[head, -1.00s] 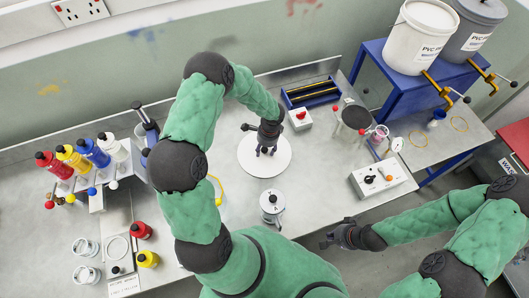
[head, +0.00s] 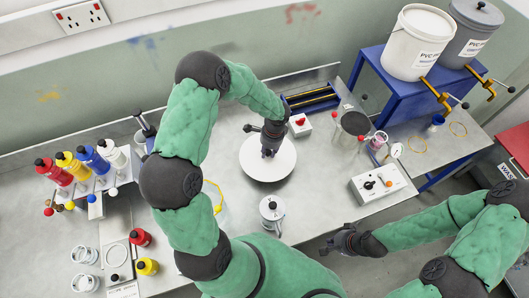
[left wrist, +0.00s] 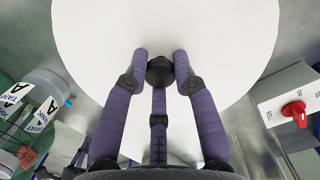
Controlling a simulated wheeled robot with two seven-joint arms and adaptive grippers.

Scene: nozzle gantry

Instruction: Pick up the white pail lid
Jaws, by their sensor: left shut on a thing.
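The white pail lid (head: 282,168) is a flat white disc with a dark knob (left wrist: 160,71) at its middle. It is over the middle of the bench in the head view and fills much of the left wrist view. My left gripper (head: 268,150) comes down on it from above. Its purple fingers (left wrist: 160,75) are shut on the dark knob, which they partly hide. I cannot tell whether the lid touches the bench. My right gripper (head: 330,244) hangs in front of the bench, away from the lid; its finger opening is too small to read.
A red-switch box (head: 300,125) stands close behind the lid, and a lidded can (head: 271,209) in front. A control box (head: 382,182) is at right. White and grey pails (head: 412,48) stand on a blue stand. Coloured bottles (head: 80,167) line the left.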

